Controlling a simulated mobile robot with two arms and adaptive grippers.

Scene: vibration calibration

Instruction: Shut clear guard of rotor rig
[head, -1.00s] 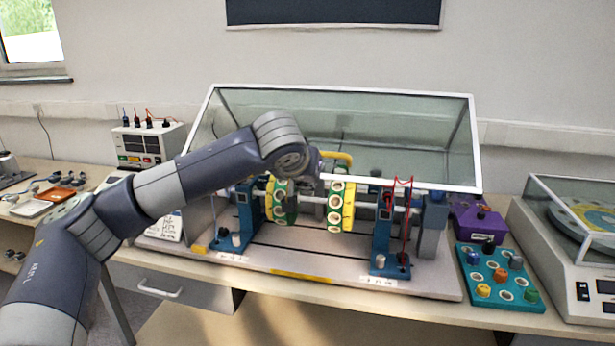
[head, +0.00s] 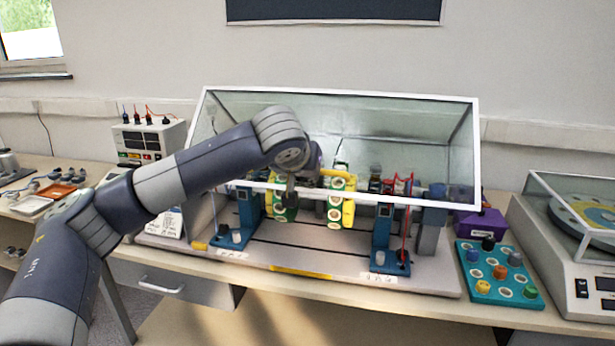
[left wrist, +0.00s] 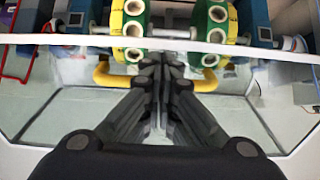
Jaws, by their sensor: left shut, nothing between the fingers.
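The rotor rig (head: 330,262) stands on the bench with two yellow-and-green rotor discs (head: 341,205) on its shaft. Its clear guard (head: 410,130) is partly open, tilted above the rig, its white front rim (head: 430,203) hanging over the discs. A yellow handle (head: 338,174) is on the guard; both its ends show in the left wrist view (left wrist: 204,83). My left gripper (head: 290,192) is shut and empty at the front rim. In the left wrist view its fingertips (left wrist: 160,60) lie between the handle's ends, close under the rim; contact is unclear. My right gripper is out of view.
A teal board with coloured knobs (head: 498,272) and a purple box (head: 480,223) stand right of the rig. A covered turntable device (head: 575,250) is at far right. A white power unit (head: 150,140) stands behind at left.

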